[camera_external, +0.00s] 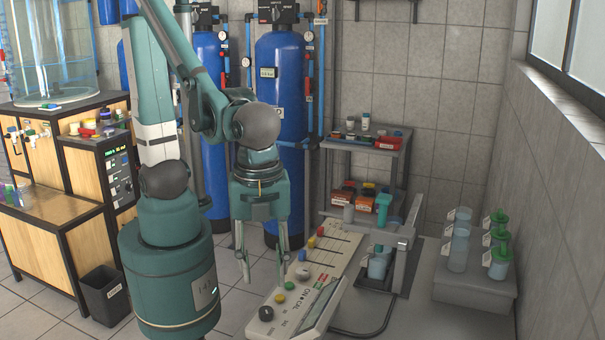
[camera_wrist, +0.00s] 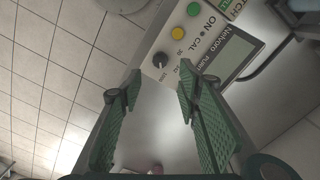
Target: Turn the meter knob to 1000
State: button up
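The meter (camera_external: 325,290) is a pale sloped panel with a display, "ON" and "CAL" lettering, and coloured buttons. A small black knob (camera_external: 266,313) is at its near left end. In the wrist view the black knob (camera_wrist: 160,59) sits beside the yellow button (camera_wrist: 178,33), with small printed labels around it too blurred to read surely. My gripper (camera_external: 264,270) points down, open and empty, above and behind the knob in the external view. In the wrist view my gripper (camera_wrist: 157,88) has its fingers spread, with the knob beyond and between the tips, apart from both.
The meter's display (camera_wrist: 232,50) and green button (camera_wrist: 193,9) lie near the knob. A grey rack (camera_external: 370,222) with small boxes stands behind, with a stand and beaker (camera_external: 378,265) right of the meter. Capped cups (camera_external: 499,262) stand farther right.

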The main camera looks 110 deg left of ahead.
jog(key=shift+r, duration=0.95)
jog(key=shift+a, duration=0.1)
jog(key=s+a+r+n+t, duration=0.1)
jog(key=a+r+n+t, duration=0.2)
jog(key=a+n, duration=0.3)
jog(key=s+a+r+n+t, duration=0.1)
jog(key=a+r+n+t, duration=0.3)
jog(key=a, duration=0.9)
jog(key=shift+a+r+n, duration=0.2)
jog(key=shift+r+n, duration=0.5)
jog(key=shift+n, duration=0.2)
jog(key=shift+c, duration=0.8)
dwell(1.1)
